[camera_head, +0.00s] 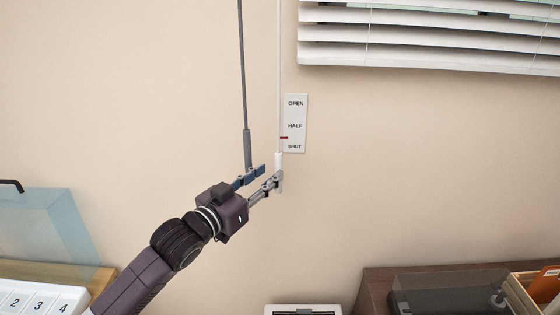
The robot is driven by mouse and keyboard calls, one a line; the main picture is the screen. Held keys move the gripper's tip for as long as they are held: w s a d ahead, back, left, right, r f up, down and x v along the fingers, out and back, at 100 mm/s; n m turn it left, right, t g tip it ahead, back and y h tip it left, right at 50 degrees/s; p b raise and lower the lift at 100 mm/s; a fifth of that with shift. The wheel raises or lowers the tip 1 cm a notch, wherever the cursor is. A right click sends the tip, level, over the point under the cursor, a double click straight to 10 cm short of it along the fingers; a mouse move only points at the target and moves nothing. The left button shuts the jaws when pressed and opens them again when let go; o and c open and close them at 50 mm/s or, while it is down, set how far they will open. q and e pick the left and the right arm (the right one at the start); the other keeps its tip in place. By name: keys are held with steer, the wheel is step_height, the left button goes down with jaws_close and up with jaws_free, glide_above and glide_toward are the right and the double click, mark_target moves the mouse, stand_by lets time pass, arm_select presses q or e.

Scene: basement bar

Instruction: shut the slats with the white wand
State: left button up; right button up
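The white wand (279,80) hangs down the wall beside the label plate (295,115) marked OPEN, HALF and SHUT. A small red marker (284,138) sits between HALF and SHUT, nearer SHUT. A grey wand (246,140) hangs to its left. My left gripper (272,172) is at the lower ends of both wands, with its two fingers apart. The right finger overlaps the white wand's handle; I cannot tell whether it touches. The other finger overlaps the grey wand's lower end. The slats (430,52) at the top right are tilted, with gaps between them. My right gripper is out of view.
A pale blue see-through panel (45,225) and a white numbered board (35,302) stand at the lower left. A dark cabinet top (375,290) with a dark see-through box and a wooden crate (520,292) is at the lower right. The wall around the wands is clear.

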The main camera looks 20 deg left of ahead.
mark_target(276, 169)
arm_select(q)
steer(key=p+x, duration=0.1)
steer(key=x, duration=0.3)
steer(key=shift+w+d, duration=0.15)
steer(key=shift+d, duration=0.05)
steer(key=shift+w+d, duration=0.15)
steer(key=shift+w, duration=0.3)
steer(key=shift+f, duration=0.1)
jaws_close()
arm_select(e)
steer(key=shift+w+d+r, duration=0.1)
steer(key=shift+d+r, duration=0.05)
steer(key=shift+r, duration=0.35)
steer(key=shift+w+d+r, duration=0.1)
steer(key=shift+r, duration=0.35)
